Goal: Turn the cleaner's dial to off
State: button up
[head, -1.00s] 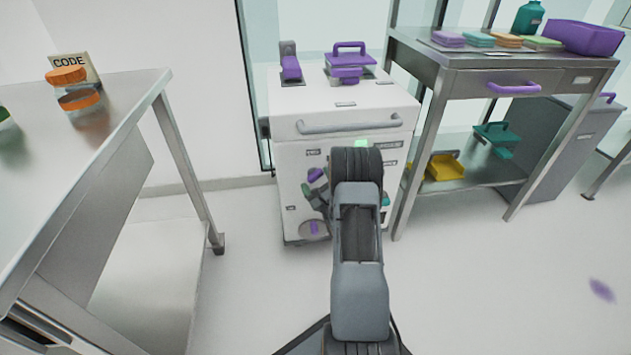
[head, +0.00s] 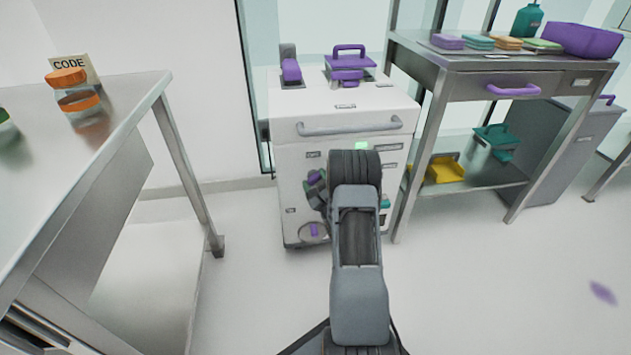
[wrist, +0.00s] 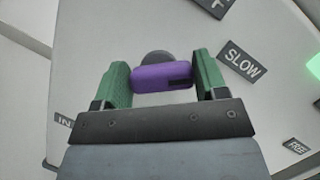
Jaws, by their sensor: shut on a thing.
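The cleaner (head: 343,110) is a white cabinet with a grey front handle. Its purple dial (wrist: 160,77) sits on a round grey base on the front panel, and shows small in the head view (head: 315,176). My gripper (wrist: 162,80) is shut on the dial, one green finger at each end of the purple bar. The bar lies across the wrist picture with a dark mark near its right end. A SLOW label (wrist: 240,60) is to its upper right. A label cut off at the top edge shows only an F (wrist: 216,5). My arm hides part of the panel.
A green light (wrist: 314,66) glows on the panel's right. A second purple part (head: 314,229) is low on the cabinet front. A steel table (head: 110,120) stands left, and a steel bench (head: 500,75) right. The floor between table and cleaner is clear.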

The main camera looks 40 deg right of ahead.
jog(key=shift+n, duration=0.5)
jog(key=shift+c, duration=0.2)
jog(key=n+y, duration=0.1)
jog(key=n, duration=0.1)
jog(key=n+g+y+p, duration=0.1)
jog(key=n, duration=0.2)
jog(key=shift+a+r, duration=0.1)
jog(key=shift+a+n+g+y+p, duration=0.1)
jog(key=shift+n+g+y+p, duration=0.3)
jog(key=shift+n, duration=0.85)
jog(key=shift+n+g+y+p, duration=0.1)
jog(key=shift+n+g+p, duration=0.5)
jog(key=shift+n, duration=0.65)
jog(key=shift+w, duration=0.1)
jog(key=o, duration=0.9)
jog(key=shift+o, duration=0.2)
jog(key=s+p, duration=0.3)
jog(key=s, duration=1.1)
jog(key=shift+a+p, duration=0.35)
jog(key=shift+a, duration=0.05)
jog(key=shift+w, duration=0.1)
